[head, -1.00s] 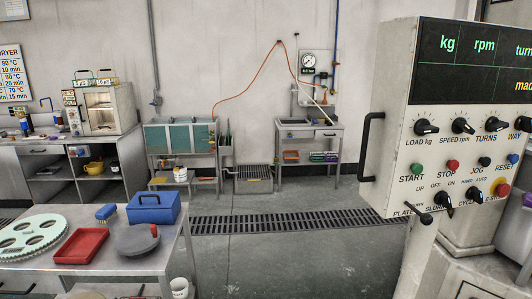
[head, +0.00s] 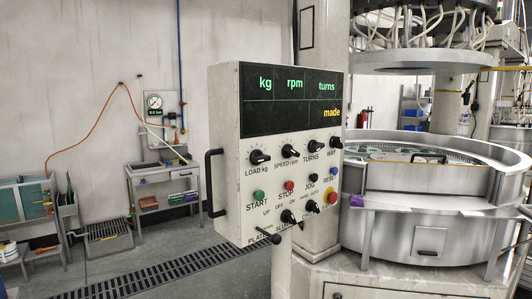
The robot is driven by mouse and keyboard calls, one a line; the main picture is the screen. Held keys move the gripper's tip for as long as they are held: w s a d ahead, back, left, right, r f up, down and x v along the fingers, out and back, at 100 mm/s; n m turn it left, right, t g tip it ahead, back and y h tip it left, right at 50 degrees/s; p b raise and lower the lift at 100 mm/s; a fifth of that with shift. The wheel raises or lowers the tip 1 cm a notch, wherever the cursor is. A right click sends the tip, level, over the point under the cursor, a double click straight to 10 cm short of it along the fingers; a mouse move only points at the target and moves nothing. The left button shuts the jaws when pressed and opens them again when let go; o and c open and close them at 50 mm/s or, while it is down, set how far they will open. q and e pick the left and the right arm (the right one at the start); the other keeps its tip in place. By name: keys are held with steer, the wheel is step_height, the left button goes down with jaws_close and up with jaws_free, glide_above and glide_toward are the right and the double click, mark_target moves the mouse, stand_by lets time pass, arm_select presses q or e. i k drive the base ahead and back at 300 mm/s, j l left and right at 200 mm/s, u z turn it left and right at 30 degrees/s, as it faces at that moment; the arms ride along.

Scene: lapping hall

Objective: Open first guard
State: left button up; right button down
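A round steel lapping machine (head: 480,205) stands on the right, behind the control panel. A curved metal guard wall (head: 505,150) runs around its top. A front section of the wall (head: 410,178) has a thin yellow upper edge and a small dark handle (head: 443,157); it looks closed, though I cannot tell for sure that it is the first guard. Green discs (head: 400,148) show partly inside the ring. A round upper plate (head: 410,62) with hoses hangs above it, apart from the ring. Neither of my grippers is in view.
A control panel (head: 290,150) with knobs, coloured buttons and a side handle (head: 214,182) juts out left of the machine. A sink bench (head: 160,180) stands by the back wall. A floor grate (head: 150,275) crosses the open floor at left.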

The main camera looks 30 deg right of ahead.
mark_target(461, 181)
steer(key=z, duration=1.95)
steer(key=i+l, duration=0.35)
steer(key=i, duration=0.25)
steer(key=i+l+u, duration=0.1)
steer(key=i+l, duration=0.25)
steer(key=i, duration=0.25)
steer(key=i+l+u, duration=0.1)
steer(key=i+l, duration=0.3)
steer(key=i, duration=0.2)
